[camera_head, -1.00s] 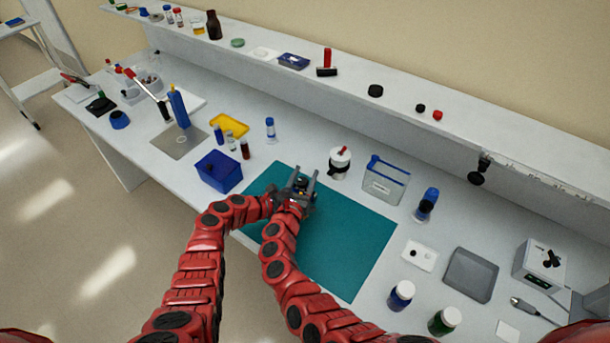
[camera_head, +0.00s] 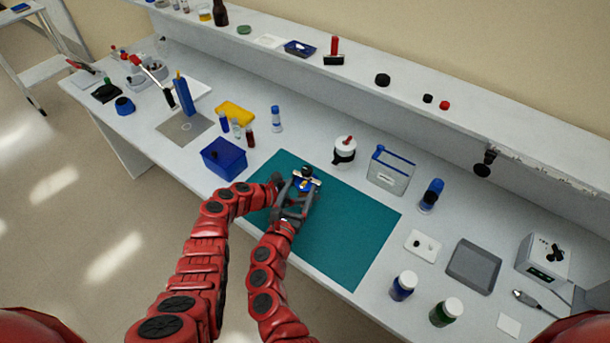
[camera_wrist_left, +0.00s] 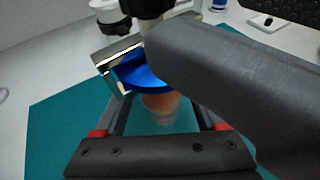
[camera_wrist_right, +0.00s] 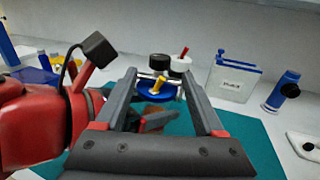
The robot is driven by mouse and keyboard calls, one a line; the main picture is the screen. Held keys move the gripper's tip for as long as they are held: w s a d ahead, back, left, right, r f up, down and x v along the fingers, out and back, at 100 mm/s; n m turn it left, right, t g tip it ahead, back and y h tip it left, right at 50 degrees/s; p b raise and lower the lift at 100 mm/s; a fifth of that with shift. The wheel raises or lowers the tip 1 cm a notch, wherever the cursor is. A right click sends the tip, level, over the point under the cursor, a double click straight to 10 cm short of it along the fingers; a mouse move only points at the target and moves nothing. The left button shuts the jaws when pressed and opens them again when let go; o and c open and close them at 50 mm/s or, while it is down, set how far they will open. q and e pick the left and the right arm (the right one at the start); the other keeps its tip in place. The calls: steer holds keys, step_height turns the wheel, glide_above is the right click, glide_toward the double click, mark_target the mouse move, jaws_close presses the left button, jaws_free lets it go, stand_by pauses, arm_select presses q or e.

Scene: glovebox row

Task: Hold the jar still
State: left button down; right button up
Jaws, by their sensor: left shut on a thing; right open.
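The jar (camera_wrist_left: 160,103) stands over the green mat (camera_head: 345,240), with orange-brown contents and a blue top (camera_wrist_left: 140,72). In the head view, its blue top (camera_head: 303,186) shows, but the grippers hide most of its body. My left gripper (camera_wrist_left: 158,112) is shut around the jar's body from the near left. My right gripper (camera_wrist_right: 158,85) is open, with its fingers on either side of the blue top in the right wrist view. A yellow piece and a black knob show at that top; whether they are attached is unclear. A right finger covers part of the jar in the left wrist view.
A white pot with a red knob (camera_head: 344,149) and a clear blue-edged box (camera_head: 390,171) stand behind the mat. A blue bin (camera_head: 224,158) and small vials stand to the left. Two white-capped bottles (camera_head: 403,286) stand to the right. The mat's right part is clear.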

steer(key=shift+v, duration=1.05)
steer(key=n+y, duration=0.6)
steer(key=y, duration=0.4)
glide_toward(306, 167)
steer(key=x, duration=1.1)
steer(key=shift+w+a+f, duration=0.15)
steer(key=shift+w+f, duration=0.1)
steer(key=shift+f, duration=0.05)
steer(key=shift+w+f, duration=0.1)
steer(key=shift+w, duration=0.2)
steer(key=shift+c, duration=0.3)
